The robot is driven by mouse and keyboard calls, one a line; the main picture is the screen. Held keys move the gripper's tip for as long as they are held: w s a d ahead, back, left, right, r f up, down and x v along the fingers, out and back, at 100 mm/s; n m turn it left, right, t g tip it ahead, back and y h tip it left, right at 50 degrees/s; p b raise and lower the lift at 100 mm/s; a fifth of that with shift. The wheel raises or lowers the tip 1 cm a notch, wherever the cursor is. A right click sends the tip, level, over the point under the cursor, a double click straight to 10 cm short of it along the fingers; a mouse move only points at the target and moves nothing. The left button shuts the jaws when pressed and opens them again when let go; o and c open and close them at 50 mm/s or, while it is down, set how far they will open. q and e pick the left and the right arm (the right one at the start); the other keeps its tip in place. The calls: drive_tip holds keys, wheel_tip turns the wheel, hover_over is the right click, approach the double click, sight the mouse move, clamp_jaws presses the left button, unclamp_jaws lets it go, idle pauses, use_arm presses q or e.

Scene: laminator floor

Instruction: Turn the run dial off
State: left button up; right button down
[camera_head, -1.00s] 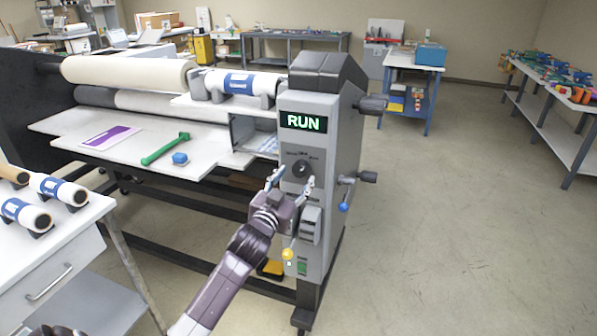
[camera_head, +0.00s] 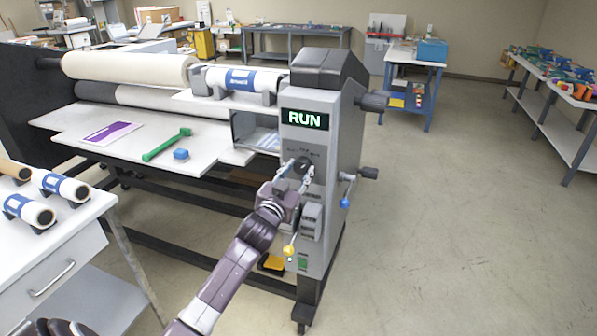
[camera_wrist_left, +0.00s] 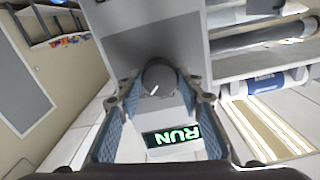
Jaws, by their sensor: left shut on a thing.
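The run dial (camera_head: 302,166) is a dark round knob on the grey control panel (camera_head: 318,240) of the laminator, below a display (camera_head: 304,119) that reads RUN in green. In the left wrist view the dial (camera_wrist_left: 158,77) shows between the fingers, with a pale pointer mark on its face, and the display (camera_wrist_left: 172,136) appears upside down. My left gripper (camera_head: 298,171) reaches up from below and is shut on the dial, one finger on each side. The dial's labels are too small to read. My right gripper is not in view.
A blue-tipped lever (camera_head: 345,203) and a yellow-tipped lever (camera_head: 289,250) stick out near my left arm. Open floor (camera_head: 430,240) lies to the right.

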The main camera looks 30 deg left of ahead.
use_arm(q)
drive_tip(key=shift+n, duration=0.3)
drive_tip(key=n+p, duration=0.1)
drive_tip(key=n, duration=0.3)
drive_tip(key=shift+n+p, duration=0.85)
drive_tip(key=shift+n, duration=1.25)
drive_tip(key=o, duration=1.1)
drive_tip(key=shift+s, duration=0.15)
drive_tip(key=v, duration=1.1)
drive_tip(key=shift+s+f, duration=0.1)
drive_tip(key=shift+s, duration=0.3)
